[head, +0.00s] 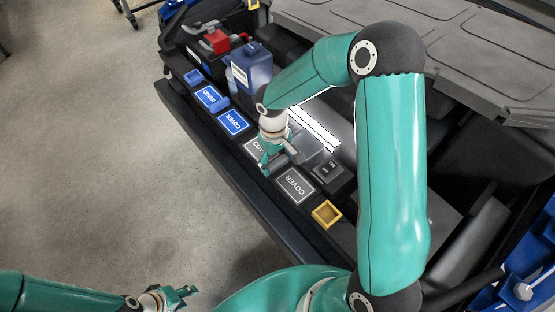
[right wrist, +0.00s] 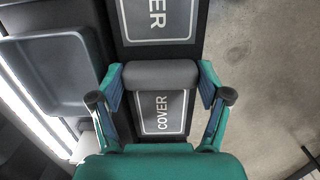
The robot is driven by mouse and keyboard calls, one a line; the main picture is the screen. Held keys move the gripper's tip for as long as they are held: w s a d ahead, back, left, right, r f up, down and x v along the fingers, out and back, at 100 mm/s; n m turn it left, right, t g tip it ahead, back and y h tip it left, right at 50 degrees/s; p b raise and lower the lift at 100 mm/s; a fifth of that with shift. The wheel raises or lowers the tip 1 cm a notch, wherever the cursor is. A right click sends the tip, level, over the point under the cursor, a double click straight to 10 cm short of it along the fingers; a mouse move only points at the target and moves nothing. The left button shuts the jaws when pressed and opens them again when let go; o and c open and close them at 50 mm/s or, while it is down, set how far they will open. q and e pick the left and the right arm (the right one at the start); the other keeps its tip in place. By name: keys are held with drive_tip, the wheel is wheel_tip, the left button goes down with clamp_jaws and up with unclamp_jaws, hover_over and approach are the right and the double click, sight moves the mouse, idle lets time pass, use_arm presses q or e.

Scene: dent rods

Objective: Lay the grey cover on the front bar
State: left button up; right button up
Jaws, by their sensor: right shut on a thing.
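My right gripper (right wrist: 160,76) is shut on the grey cover (right wrist: 160,73), a short, smooth, rounded grey piece lying across between its fingertips. In the head view the right gripper (head: 276,158) is at the black front bar (head: 238,183), over the grey patches marked COVER. One COVER patch (right wrist: 162,112) shows between the fingers, partly hidden by the cover; another patch (right wrist: 157,18) lies beyond it. I cannot tell whether the cover touches the bar. My left gripper (head: 175,294) is empty at the bottom left, far from the bar; its opening is unclear.
Along the bar are a blue block (head: 211,97), a blue COVER patch (head: 233,121) and a yellow tray (head: 326,213). A blue jug (head: 250,70) and a red-topped thing (head: 216,40) stand behind. A grey tray (right wrist: 45,72) and bright light strip lie beside the gripper. The floor in front is clear.

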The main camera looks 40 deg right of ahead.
drive_tip(key=shift+f, duration=0.25)
drive_tip(key=o, duration=1.2)
drive_tip(key=shift+o, duration=0.2)
drive_tip(key=shift+r, duration=0.1)
drive_tip(key=shift+r+p, duration=2.1)
drive_tip(key=shift+r, duration=1.35)
